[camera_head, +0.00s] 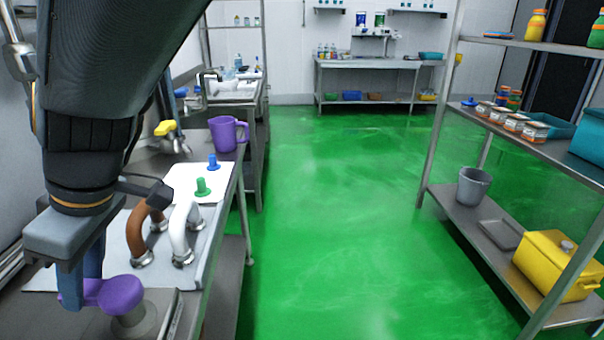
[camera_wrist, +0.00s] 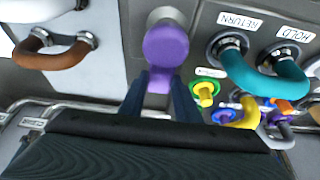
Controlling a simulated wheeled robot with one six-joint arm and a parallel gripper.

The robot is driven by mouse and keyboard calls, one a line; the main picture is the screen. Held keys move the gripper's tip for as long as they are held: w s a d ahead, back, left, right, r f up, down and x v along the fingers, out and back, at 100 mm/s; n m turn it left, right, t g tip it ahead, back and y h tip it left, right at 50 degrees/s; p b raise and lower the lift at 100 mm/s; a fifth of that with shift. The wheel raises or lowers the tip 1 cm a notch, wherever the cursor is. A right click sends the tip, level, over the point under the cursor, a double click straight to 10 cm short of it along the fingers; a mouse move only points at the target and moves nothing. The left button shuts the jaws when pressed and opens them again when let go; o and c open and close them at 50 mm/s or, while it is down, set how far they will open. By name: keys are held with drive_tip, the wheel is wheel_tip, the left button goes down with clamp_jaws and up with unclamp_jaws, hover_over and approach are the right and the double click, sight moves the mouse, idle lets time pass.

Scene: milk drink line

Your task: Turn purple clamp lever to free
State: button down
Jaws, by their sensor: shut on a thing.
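The purple clamp lever (camera_head: 112,293) sits on a round metal base at the lower left in the head view. Its rounded purple end also shows in the wrist view (camera_wrist: 166,46), top centre. My gripper (camera_head: 80,285) reaches down onto the lever's left end. In the wrist view my gripper (camera_wrist: 160,95) has its two blue fingers on either side of the narrow purple handle, shut on it. The arm and gripper body hide part of the bench behind.
Brown (camera_head: 138,232) and white (camera_head: 182,230) hose loops stand beside the lever. Green (camera_head: 202,187) and blue (camera_head: 213,161) knobs and a purple mug (camera_head: 226,134) are farther back. The wrist view shows teal hoses (camera_wrist: 250,75) near RETURN and HOLD labels. The green floor is clear.

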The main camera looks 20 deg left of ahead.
sight(109, 286)
drive_tip(key=shift+s+d+n, duration=0.1)
drive_tip(key=shift+n, duration=0.2)
drive_tip(key=c, duration=1.3)
unclamp_jaws()
drive_tip(key=shift+c, duration=0.2)
drive_tip(key=shift+r, duration=0.2)
drive_tip(key=b+v, duration=0.1)
drive_tip(key=v, duration=0.6)
drive_tip(key=shift+d+r, duration=0.1)
drive_tip(key=shift+r, duration=0.05)
drive_tip(key=shift+w, duration=0.2)
